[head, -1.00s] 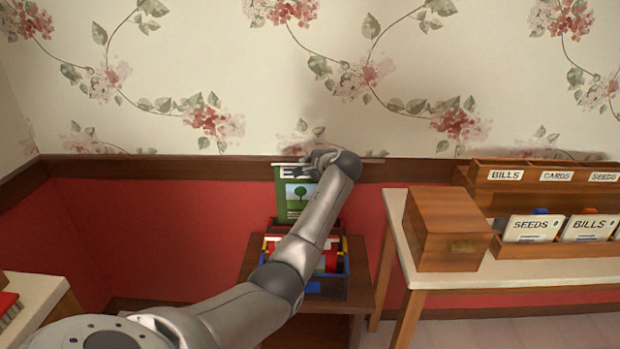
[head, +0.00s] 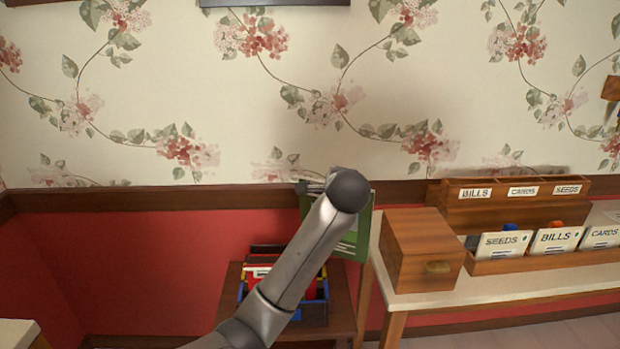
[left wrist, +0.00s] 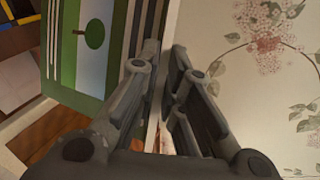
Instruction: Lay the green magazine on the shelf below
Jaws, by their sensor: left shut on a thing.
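The green magazine (head: 357,238) shows in the head view behind my left arm, above the right side of the small wooden stand. In the left wrist view the magazine (left wrist: 72,78) fills the upper left, its cover showing a tree picture. My left gripper (left wrist: 162,90) is shut on the magazine's edge; in the head view the gripper (head: 310,187) is mostly hidden by my own wrist. The small wooden stand (head: 343,305) stands against the red wall, its lower part hidden by my arm and the frame's edge. My right gripper is not in view.
A rack (head: 317,312) with several coloured magazines sits on the stand. To the right, a white-topped table (head: 420,300) carries a wooden box (head: 419,250) and a card organizer (head: 510,190). The wall is close behind.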

